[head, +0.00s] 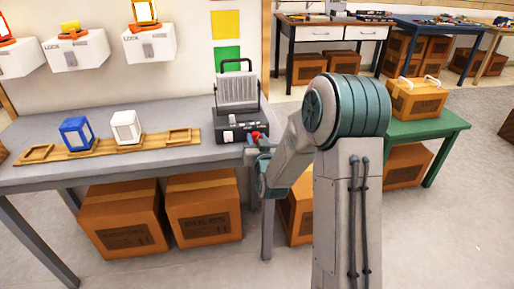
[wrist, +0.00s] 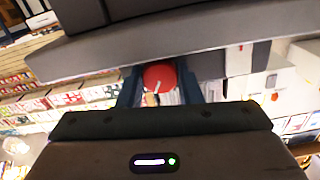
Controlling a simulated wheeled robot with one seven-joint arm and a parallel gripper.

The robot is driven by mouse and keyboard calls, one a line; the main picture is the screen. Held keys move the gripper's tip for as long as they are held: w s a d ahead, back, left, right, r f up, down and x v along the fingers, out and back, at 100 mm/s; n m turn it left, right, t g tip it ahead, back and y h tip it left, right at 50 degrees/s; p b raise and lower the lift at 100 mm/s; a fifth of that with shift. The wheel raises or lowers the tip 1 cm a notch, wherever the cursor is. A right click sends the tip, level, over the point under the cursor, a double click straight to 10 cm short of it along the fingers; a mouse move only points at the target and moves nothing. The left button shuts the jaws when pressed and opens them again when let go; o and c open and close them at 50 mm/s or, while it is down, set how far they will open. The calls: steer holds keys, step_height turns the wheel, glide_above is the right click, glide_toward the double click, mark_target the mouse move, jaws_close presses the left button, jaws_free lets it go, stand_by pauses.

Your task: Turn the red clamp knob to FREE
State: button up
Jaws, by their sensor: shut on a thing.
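The red clamp knob (head: 256,135) sits at the front right of a dark base under a grey ribbed unit (head: 237,90) on the grey table. In the wrist view the red knob (wrist: 160,77) is round with a pale pointer line, which points down and slightly left. My gripper (wrist: 160,88) has one finger on each side of the knob and is shut on it. In the head view my gripper (head: 261,146) is at the table's right end, mostly hidden by my arm. The FREE marking cannot be read in either view.
Cardboard boxes (head: 203,210) stand below. A green table (head: 440,124) with a box (head: 416,99) stands at the right.

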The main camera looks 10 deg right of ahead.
steer(key=n+b, duration=0.4)
steer(key=b, duration=0.1)
steer(key=shift+f, duration=0.15)
steer(key=shift+n+b, duration=0.8)
steer(key=shift+b, duration=0.1)
steer(key=shift+r, duration=0.2)
steer(key=o, duration=0.7)
